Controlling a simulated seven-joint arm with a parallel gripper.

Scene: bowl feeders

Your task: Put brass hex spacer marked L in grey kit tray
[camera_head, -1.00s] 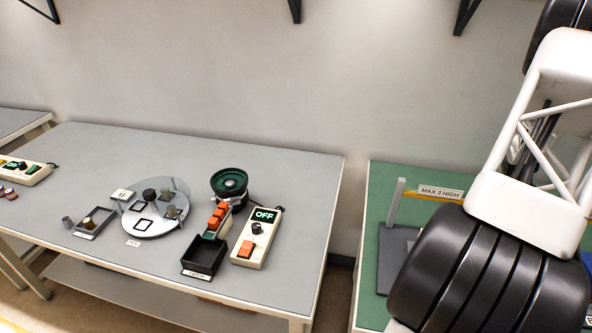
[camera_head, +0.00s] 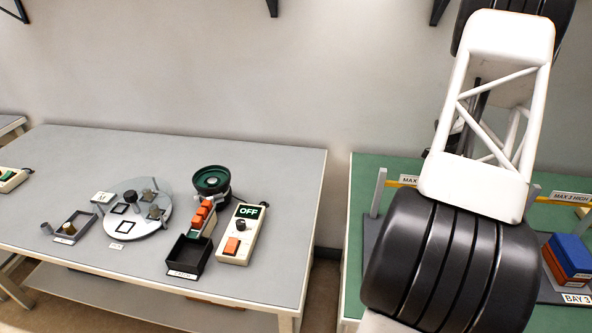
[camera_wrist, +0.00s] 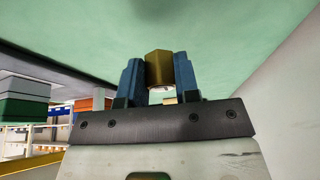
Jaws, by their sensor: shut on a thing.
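In the wrist view, my gripper (camera_wrist: 159,78) has its two blue fingers shut on a brass hex spacer (camera_wrist: 159,66). I cannot read any mark on the spacer. A small grey tray (camera_head: 85,233) lies on the grey table at the left in the head view, with a brownish piece (camera_head: 68,228) inside it. My gripper is not visible in the head view, where my arm links fill the right side, far from the tray.
The grey table (camera_head: 270,170) also holds a round disc (camera_head: 160,205) with several parts, a green bowl feeder (camera_head: 211,181), a black catch bin (camera_head: 188,256) and a control box reading OFF (camera_head: 242,235). A green table (camera_head: 350,250) with blue and red blocks (camera_head: 568,257) stands right.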

